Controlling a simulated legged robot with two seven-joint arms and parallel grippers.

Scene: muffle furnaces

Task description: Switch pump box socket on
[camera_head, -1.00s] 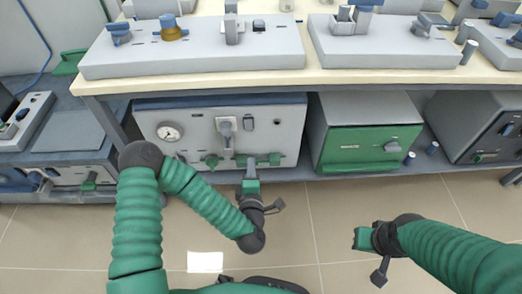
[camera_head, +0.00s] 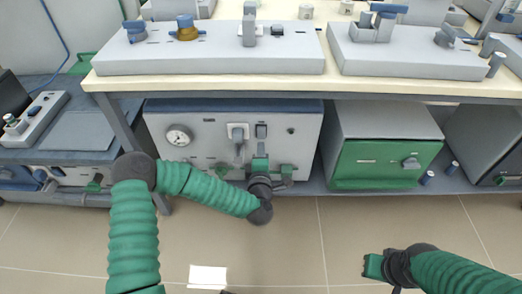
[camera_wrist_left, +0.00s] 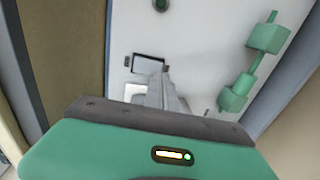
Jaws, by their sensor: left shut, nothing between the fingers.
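The pump box (camera_head: 215,150) is a grey box under the table with a round gauge (camera_head: 179,136) on its front. A light socket plate (camera_head: 238,131) with a grey plug in it is near the middle of the front. A dark-framed switch (camera_head: 261,131) is just right of it. My left gripper (camera_head: 260,163) is shut and empty, close in front of the box and just below the switch. In the left wrist view the grey fingers (camera_wrist_left: 158,82) reach toward a dark-framed rectangle (camera_wrist_left: 150,63); contact is unclear. My right gripper (camera_head: 372,266) is over the floor, away from the box.
Green valve handles are low on the box front, partly behind my left gripper; they show in the wrist view (camera_wrist_left: 266,36). A furnace with a green front (camera_head: 386,163) stands to the right. The tabletop (camera_head: 300,88) overhangs above.

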